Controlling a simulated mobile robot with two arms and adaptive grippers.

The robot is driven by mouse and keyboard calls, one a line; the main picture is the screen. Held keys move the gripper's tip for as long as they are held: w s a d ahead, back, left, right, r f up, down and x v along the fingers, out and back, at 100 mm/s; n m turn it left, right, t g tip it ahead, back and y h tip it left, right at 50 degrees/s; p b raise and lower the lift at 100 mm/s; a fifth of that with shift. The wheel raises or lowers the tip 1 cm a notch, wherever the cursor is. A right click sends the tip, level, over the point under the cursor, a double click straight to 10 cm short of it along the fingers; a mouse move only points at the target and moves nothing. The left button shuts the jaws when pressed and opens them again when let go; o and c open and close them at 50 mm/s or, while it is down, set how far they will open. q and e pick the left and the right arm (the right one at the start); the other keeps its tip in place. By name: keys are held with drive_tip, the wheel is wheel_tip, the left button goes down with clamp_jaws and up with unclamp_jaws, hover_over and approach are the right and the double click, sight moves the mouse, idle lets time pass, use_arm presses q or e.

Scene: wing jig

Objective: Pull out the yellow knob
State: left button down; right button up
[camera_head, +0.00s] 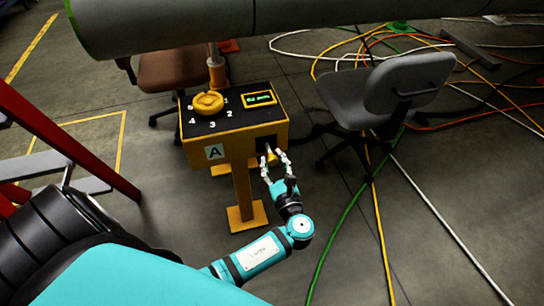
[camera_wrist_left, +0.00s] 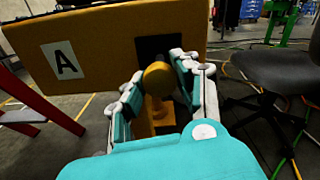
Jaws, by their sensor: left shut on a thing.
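The yellow knob (camera_wrist_left: 158,76) sticks out of a dark square recess in the front of the yellow control box (camera_wrist_left: 100,42). It also shows small in the head view (camera_head: 272,157), partly hidden by fingers. My left gripper (camera_head: 271,160) is at the box front, right of the letter A. In the wrist view the fingers of my left gripper (camera_wrist_left: 160,85) lie on both sides of the knob and are shut on it. How far the knob stands out from the recess is hard to tell. My right gripper is not in view.
On the box top are a round yellow dial (camera_head: 208,102) with numbers and a small green display (camera_head: 259,98). A grey chair (camera_head: 400,85) stands to the right, a brown one (camera_head: 178,70) behind. Cables cross the floor at right. A red frame (camera_head: 65,140) stands at left.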

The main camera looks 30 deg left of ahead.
use_arm(q)
drive_tip(key=c, duration=1.4)
unclamp_jaws()
drive_tip(key=shift+s+d+f, duration=0.15)
drive_tip(key=shift+d, duration=0.05)
drive_tip(key=o, duration=0.5)
drive_tip(key=shift+c, duration=0.2)
drive_tip(key=v, duration=1.2)
drive_tip(key=shift+s, duration=0.1)
